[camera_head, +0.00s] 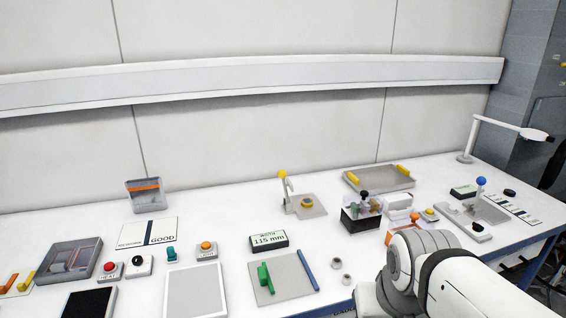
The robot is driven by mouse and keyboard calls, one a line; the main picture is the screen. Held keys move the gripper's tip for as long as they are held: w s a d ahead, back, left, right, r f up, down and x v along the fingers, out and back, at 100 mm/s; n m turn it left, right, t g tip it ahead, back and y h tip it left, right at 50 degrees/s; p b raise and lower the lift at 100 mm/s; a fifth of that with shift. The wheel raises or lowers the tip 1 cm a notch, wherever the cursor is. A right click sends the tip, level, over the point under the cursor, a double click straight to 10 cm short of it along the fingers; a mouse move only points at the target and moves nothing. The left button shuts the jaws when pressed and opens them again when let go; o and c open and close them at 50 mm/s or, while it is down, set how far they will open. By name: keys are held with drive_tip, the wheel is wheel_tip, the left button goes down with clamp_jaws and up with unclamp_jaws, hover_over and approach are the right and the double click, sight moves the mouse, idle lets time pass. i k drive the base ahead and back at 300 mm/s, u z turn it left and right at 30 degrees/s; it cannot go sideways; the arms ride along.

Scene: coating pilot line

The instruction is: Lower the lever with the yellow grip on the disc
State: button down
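The lever with the yellow ball grip (283,174) stands on the table a little right of the middle. Its arm is upright, with the yellow ball at the top. A flat grey plate (318,211) lies at its foot. On the plate is a small disc (306,203) with a yellow-orange edge, just right of the lever's base. The grip is raised above the disc and apart from it. My white and grey arm reaches in from the bottom right, right of the lever and nearer the camera. I cannot make out my gripper's fingers.
A 115 mm display (268,241) and a plate with a green block (282,284) stand in front of the lever. A tray with yellow handles (378,179) and a black-based fixture (361,214) stand to its right. A blue-ball lever (481,182) is farther right.

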sight(282, 175)
drive_tip(key=u, duration=0.05)
drive_tip(key=i, duration=1)
